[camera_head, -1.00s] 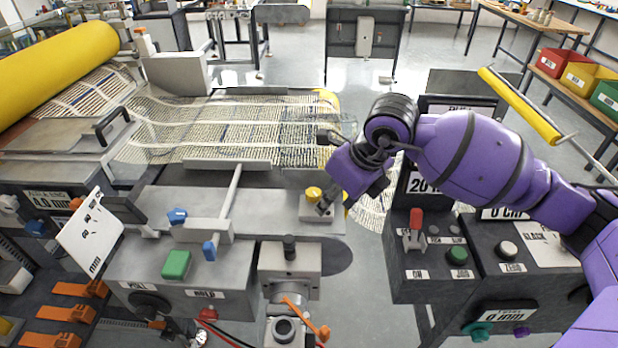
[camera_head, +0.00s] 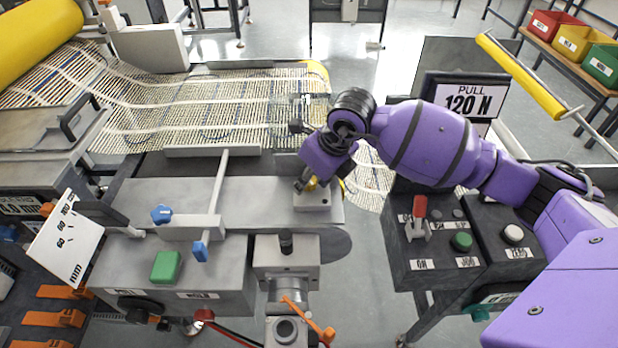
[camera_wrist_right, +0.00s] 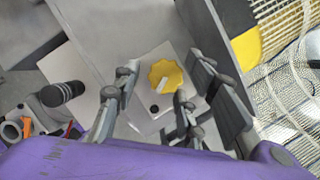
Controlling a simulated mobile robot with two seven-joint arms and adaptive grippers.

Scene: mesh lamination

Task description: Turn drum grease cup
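The drum grease cup, a yellow scalloped knob (camera_wrist_right: 164,77) with a pale pointer mark, sits on a small light grey block (camera_wrist_right: 150,112) with a black dot. In the head view the block (camera_head: 321,203) stands at the right end of the grey machine top, and my gripper mostly hides the knob (camera_head: 311,184). My right gripper (camera_wrist_right: 163,103) is open, pointing down, with its fingers apart on either side of the knob. Gaps show between fingers and knob in the wrist view; the exact height is unclear. My right gripper (camera_head: 306,182) appears directly above the block. My left gripper is not in view.
A black-capped cylinder (camera_head: 286,243) stands in front of the block. The mesh web (camera_head: 215,110) runs behind. A control box with a red switch (camera_head: 420,207) and green button (camera_head: 461,241) is at right, below the "PULL 120 N" display (camera_head: 472,100).

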